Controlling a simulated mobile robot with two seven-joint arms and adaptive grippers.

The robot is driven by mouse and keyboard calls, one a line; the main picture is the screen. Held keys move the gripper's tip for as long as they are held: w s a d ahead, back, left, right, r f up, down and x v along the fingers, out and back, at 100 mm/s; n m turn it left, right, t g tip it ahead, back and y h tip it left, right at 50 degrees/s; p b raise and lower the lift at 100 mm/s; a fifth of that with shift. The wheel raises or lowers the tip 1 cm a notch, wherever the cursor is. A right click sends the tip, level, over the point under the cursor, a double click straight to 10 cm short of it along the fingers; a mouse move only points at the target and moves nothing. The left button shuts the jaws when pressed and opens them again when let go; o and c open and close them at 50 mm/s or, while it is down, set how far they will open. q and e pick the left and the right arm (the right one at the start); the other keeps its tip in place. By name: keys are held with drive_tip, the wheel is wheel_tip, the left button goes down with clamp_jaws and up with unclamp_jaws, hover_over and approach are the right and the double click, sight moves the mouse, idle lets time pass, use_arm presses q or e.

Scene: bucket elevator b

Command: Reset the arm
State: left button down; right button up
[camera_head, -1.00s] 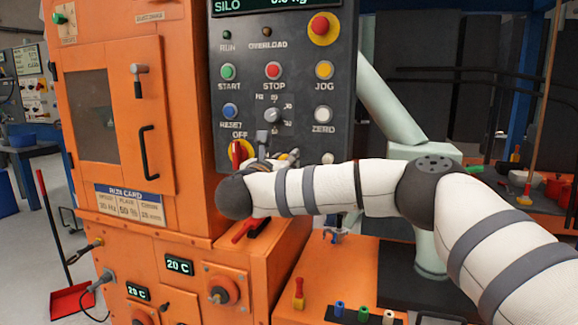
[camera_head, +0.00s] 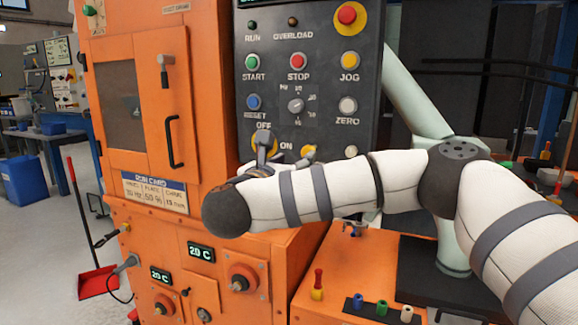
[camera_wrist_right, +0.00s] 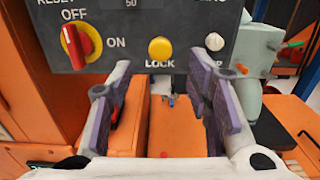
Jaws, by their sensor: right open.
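My right arm comes in from the right in the head view, and its wrist sits in front of the lower part of the dark control panel (camera_head: 318,75). My right gripper (camera_head: 285,150) is partly hidden behind the wrist there. In the right wrist view the right gripper (camera_wrist_right: 165,105) is open and empty, with its two fingers wide apart below the panel. The red rotary switch (camera_wrist_right: 82,43) on its yellow plate is above and left of the left finger. The yellow LOCK button (camera_wrist_right: 161,49) is above the gap between the fingers. My left gripper is not in view.
The orange machine cabinet (camera_head: 130,85) with a black door handle stands left of the panel. An orange surface (camera_head: 335,265) below holds a red-handled tool (camera_head: 317,285) and a dark rack with several coloured pegs (camera_head: 381,307). A pale green post (camera_head: 410,100) stands at right.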

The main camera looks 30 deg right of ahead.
drive_tip(key=v, duration=0.3)
drive_tip(key=shift+a, duration=0.1)
drive_tip(key=shift+f, duration=0.1)
